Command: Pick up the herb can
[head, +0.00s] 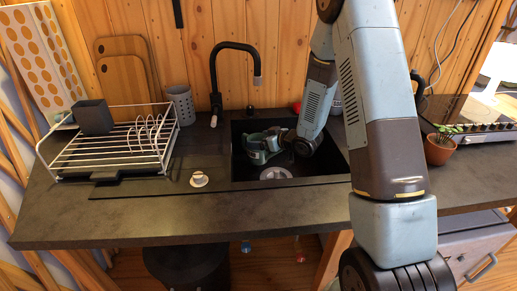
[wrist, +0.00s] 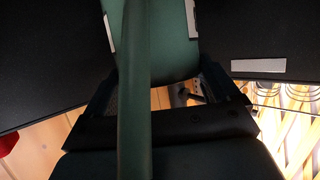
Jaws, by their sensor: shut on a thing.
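The herb can (head: 258,152) is a muted green can in the dark sink, low and close to the basin's left side. My gripper (head: 283,141) reaches down into the sink from the right and is shut on the can. In the wrist view the green can (wrist: 168,45) fills the top middle, between the fingers of my gripper (wrist: 160,85). A long green bar, a handle or spout of the can, runs down the picture in front of them. I cannot tell whether the can touches the sink floor.
The sink (head: 240,165) has walls on all sides, with a black tap (head: 214,75) behind its left edge. A wire dish rack (head: 110,145) stands at left. A small white item (head: 199,179) lies on the counter. A potted plant (head: 440,150) stands at right.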

